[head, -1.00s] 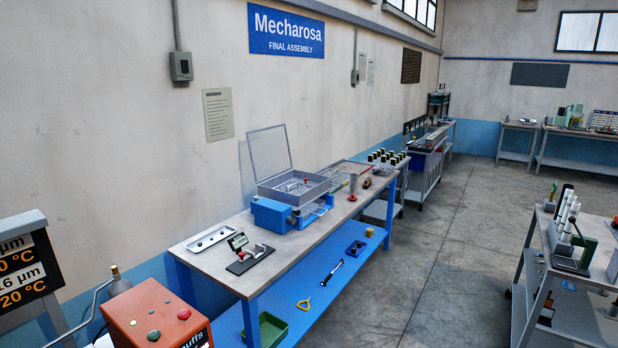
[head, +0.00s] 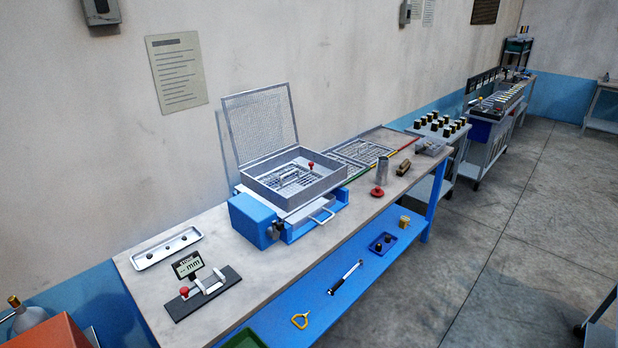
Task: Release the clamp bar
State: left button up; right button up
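A square grey sieve frame (head: 325,187) sits on a blue machine base (head: 256,222) on the workbench. Its mesh lid (head: 258,125) stands open at the back left. Inside the frame are metal bars or grids, and a small red knob (head: 311,164) shows near the back. Which of these parts is the clamp bar I cannot tell. A metal handle (head: 322,216) sticks out at the front of the base. Neither of my grippers is in view.
A gauge on a dark plate (head: 204,294) and a white tray (head: 166,249) lie on the bench's near end. A red knob-like item (head: 377,192), a metal cylinder (head: 383,170) and flat screens (head: 362,152) are further along. The floor (head: 470,270) at right is clear.

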aim_at(311, 164)
jog(key=i+l+u, duration=0.25)
jog(key=u, duration=0.25)
jog(key=i+l+u, duration=0.15)
jog(key=u, duration=0.25)
jog(key=i+l+u, duration=0.1)
jog(key=l+u, duration=0.3)
jog(key=i+l+u, duration=0.15)
jog(key=l, duration=0.4)
jog(key=i+l+u, duration=0.15)
jog(key=l, duration=0.4)
jog(key=l+u, duration=0.1)
jog(key=l, duration=0.45)
